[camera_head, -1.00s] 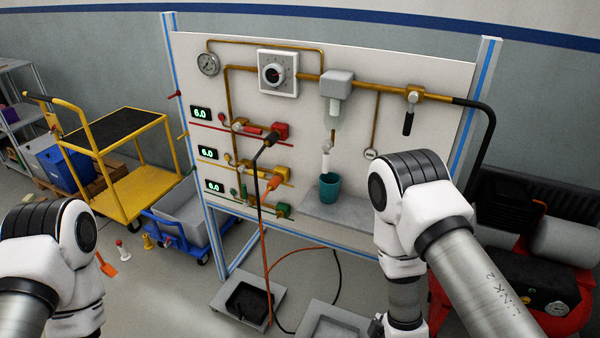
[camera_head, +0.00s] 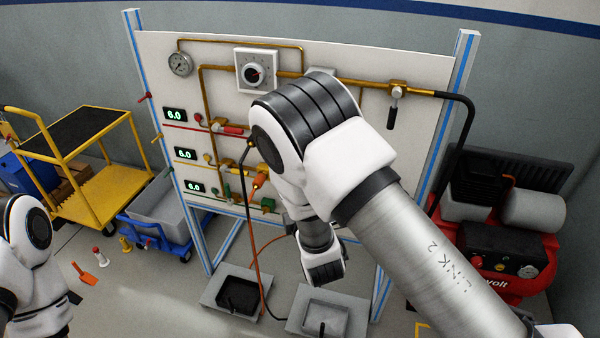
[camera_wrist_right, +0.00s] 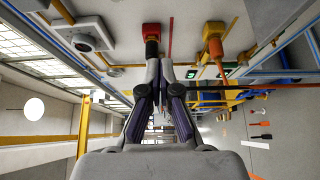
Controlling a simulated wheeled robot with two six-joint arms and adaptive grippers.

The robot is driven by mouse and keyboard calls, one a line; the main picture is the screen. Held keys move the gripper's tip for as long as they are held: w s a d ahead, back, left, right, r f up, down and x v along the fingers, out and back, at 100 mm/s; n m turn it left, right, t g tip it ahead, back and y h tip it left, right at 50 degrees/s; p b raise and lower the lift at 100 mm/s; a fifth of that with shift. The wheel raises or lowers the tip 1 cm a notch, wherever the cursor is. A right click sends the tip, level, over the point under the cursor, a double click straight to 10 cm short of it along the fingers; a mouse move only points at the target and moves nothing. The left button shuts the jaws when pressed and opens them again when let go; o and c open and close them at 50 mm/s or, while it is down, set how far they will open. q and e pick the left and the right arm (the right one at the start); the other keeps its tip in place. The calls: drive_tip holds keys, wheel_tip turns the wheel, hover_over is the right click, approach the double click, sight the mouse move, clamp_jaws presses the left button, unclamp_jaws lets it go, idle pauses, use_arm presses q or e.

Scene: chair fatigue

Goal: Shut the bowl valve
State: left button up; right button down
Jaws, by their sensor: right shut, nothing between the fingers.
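The bowl under the grey filter head, its valve and the teal cup below are hidden behind my right arm in the head view. My right gripper is hidden there too. In the right wrist view my right gripper (camera_wrist_right: 161,70) is shut and empty, its fingers pointing toward the panel side. Ahead of it are a red block (camera_wrist_right: 152,31) with a black fitting and a yellow block with an orange fitting (camera_wrist_right: 214,48). I cannot make out the bowl valve in that view. My left arm shows at the left edge, but its gripper is out of view.
The panel (camera_head: 425,70) carries a round gauge (camera_head: 180,64), a dial box (camera_head: 254,72) and a black-handled valve (camera_head: 393,106). A red compressor (camera_head: 500,260) stands at right. A yellow cart (camera_head: 90,195) and blue dolly (camera_head: 160,232) stand at left. Two trays lie on the floor.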

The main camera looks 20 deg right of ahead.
drive_tip(key=w+d+p, duration=0.4)
drive_tip(key=w, duration=0.3)
drive_tip(key=shift+w+d, duration=0.25)
drive_tip(key=shift+w, duration=0.05)
drive_tip(key=shift+s+d, duration=0.1)
drive_tip(key=shift+d, duration=0.05)
